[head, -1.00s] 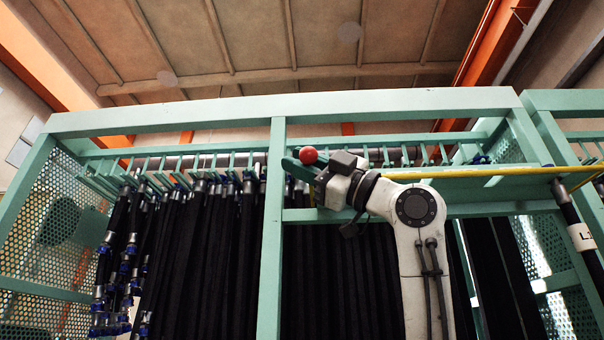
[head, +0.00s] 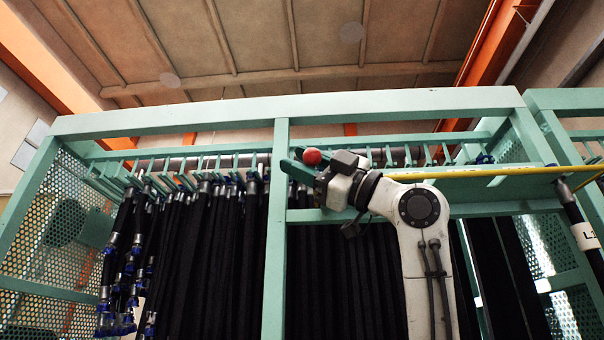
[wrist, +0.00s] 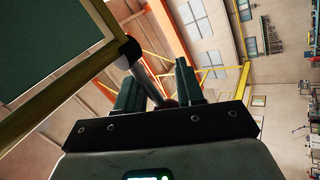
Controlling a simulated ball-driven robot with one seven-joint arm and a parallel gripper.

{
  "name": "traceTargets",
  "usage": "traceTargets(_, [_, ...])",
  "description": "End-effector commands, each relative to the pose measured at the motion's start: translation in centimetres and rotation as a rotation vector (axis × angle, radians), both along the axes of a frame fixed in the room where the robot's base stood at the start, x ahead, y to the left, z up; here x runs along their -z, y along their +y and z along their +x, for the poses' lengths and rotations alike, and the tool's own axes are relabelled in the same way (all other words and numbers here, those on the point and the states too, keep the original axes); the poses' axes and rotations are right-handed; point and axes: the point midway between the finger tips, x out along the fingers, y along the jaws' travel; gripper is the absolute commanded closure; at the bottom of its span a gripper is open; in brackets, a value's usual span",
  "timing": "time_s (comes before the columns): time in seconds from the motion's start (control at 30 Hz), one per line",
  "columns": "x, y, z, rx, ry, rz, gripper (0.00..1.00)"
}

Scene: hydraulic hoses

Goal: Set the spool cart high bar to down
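In the wrist view, a grey rod (wrist: 145,78) slants from a black joint on a yellow frame (wrist: 65,90) down between my gripper's fingers (wrist: 160,88). The fingers stand apart, with a gap on the right of the rod. The rod's near end is dark and partly hidden by the gripper body.
A green hose rack (head: 280,230) with many black hoses (head: 205,250) fills the head view behind my arm. Its perforated side panel (head: 50,240) is at the left. A labelled hose (head: 580,233) hangs at the right. The ceiling area above is clear.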

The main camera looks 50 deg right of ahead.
Motion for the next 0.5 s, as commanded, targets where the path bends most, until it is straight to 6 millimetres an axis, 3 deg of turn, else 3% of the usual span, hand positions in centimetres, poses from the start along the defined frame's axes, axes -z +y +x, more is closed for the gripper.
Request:
traceTargets(0.27, [0.7,-0.7,-0.9,0.004,-0.003,0.004,0.64])
traceTargets(0.5, [3.4,-2.5,-4.2,0.004,-0.004,0.001,0.64])
